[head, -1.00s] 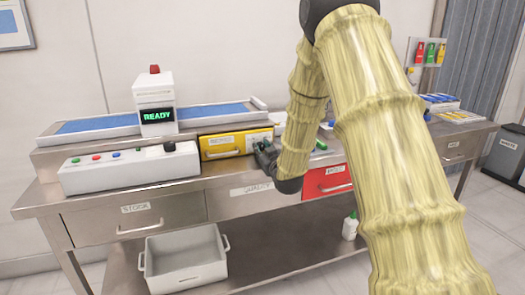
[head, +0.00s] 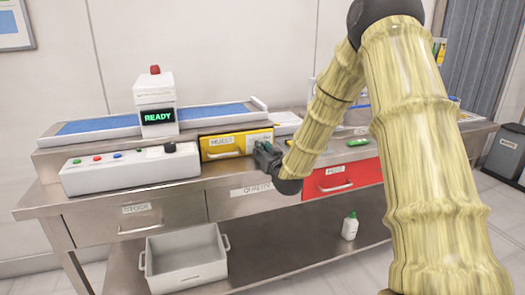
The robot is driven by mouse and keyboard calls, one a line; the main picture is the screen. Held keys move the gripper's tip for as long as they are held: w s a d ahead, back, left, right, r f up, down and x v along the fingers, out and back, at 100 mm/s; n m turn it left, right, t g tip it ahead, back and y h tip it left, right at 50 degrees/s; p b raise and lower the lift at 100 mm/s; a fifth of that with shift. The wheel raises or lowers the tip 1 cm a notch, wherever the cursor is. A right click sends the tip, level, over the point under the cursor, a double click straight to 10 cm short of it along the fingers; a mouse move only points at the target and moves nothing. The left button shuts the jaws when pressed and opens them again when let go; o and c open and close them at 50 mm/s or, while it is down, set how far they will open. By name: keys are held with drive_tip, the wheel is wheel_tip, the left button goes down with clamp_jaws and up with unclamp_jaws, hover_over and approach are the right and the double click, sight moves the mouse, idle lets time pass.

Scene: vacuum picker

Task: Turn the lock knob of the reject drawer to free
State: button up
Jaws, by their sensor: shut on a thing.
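The yellow drawer (head: 208,154), whose blurred label seems to read reject, sits shut under the conveyor. A pale plate (head: 259,136) is at its right end. My dark gripper (head: 262,155) is at the lower right of this plate, its fingers towards the drawer front. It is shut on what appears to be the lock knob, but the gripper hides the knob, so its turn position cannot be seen.
A control box (head: 130,172) stands left of the drawer, and a display (head: 157,116) reads READY. A red drawer (head: 340,182) is right of my wrist. A grey crate (head: 185,262) and a bottle (head: 350,227) are below. My arm covers the bench's right side.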

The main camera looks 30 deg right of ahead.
drive_tip(key=shift+m, duration=0.5)
drive_tip(key=o, duration=1)
drive_tip(key=shift+o, duration=0.2)
drive_tip(key=shift+s, duration=0.15)
drive_tip(key=v, duration=1.1)
drive_tip(key=shift+s, duration=0.35)
drive_tip(key=shift+f, duration=0.15)
